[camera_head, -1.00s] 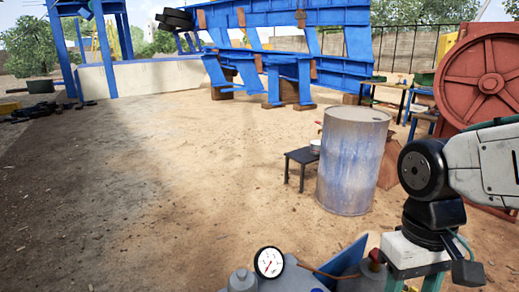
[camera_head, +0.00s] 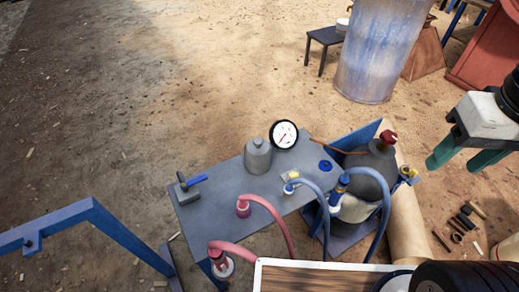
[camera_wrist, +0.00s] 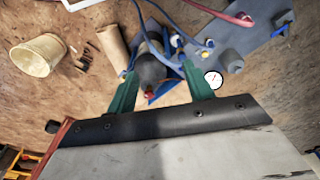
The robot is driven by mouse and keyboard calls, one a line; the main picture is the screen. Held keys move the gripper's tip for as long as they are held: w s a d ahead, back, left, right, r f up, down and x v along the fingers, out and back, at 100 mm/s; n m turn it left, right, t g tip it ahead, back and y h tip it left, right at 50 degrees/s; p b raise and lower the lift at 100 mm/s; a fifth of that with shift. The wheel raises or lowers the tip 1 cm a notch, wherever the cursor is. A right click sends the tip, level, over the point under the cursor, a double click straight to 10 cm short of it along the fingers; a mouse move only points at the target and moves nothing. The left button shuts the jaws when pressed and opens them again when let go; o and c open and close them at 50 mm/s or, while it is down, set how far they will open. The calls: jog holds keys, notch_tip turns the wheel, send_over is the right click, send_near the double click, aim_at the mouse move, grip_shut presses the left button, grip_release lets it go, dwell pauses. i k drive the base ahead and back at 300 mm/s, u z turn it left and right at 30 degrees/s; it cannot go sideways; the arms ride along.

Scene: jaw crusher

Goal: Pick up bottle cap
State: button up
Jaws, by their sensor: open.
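A small round blue cap (camera_head: 325,166) lies flat on the grey bench (camera_head: 215,205), near its right edge in the head view. In the wrist view it seems to be the blue spot (camera_wrist: 210,43) right of the fingers. A dark grey gas bottle (camera_head: 369,173) with a red top (camera_head: 388,138) stands right of the bench. It also shows in the wrist view (camera_wrist: 150,68). My gripper (camera_head: 463,160) is open and empty at the right, with green fingers. In the wrist view its fingertips (camera_wrist: 160,72) frame the bottle from above; I cannot tell the height.
A white-faced gauge (camera_head: 284,134), a grey canister (camera_head: 257,157), a small vice (camera_head: 186,190) and pink and blue hoses crowd the bench. A blue frame (camera_head: 92,216) is at left. A blue-white drum (camera_head: 380,50) stands behind. Open sand lies behind the bench.

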aim_at(258, 151)
jog(key=k, duration=0.5)
jog(key=z, duration=1.65)
jog(key=i, duration=1.35)
jog(key=u, duration=2.9)
jog(key=i, duration=0.5)
jog(key=z, duration=0.15)
